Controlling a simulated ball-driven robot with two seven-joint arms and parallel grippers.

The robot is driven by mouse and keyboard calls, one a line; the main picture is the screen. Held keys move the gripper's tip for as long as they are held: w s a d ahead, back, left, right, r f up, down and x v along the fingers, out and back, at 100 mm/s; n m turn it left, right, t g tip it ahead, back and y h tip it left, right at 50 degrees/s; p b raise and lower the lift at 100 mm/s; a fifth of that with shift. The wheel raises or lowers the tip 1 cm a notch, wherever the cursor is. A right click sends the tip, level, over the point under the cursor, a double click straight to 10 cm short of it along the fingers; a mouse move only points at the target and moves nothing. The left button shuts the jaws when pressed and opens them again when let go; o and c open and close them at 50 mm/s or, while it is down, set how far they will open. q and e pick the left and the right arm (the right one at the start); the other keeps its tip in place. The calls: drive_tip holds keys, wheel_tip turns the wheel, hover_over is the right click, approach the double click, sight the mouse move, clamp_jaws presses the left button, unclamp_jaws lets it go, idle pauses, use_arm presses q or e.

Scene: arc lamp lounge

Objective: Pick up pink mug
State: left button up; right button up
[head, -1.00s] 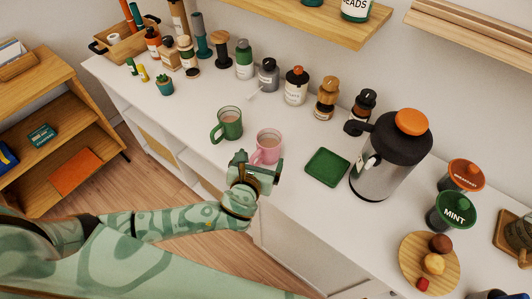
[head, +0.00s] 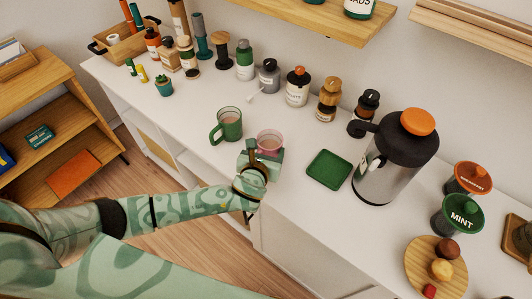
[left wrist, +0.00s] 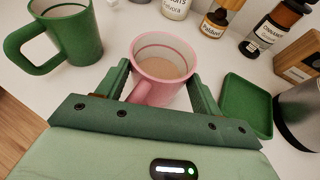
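The pink mug (head: 270,139), holding a tan drink, stands upright on the white counter (head: 300,205). My left gripper (head: 264,152) is at its near side and hides its lower part in the head view. In the left wrist view, the pink mug (left wrist: 163,62) sits between the two spread green fingers of the gripper (left wrist: 160,88), one on each side. Its handle points toward the palm. The fingers are open, and I cannot tell whether either touches the mug. My right gripper is not in view.
A green mug (head: 229,124) stands close left of the pink one. A green square tray (head: 329,169) lies to the right, with a large steel dispenser (head: 388,165) beyond it. Several bottles and jars (head: 296,88) line the back of the counter.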

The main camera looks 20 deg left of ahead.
use_arm(q)
drive_tip(key=shift+c, duration=0.6)
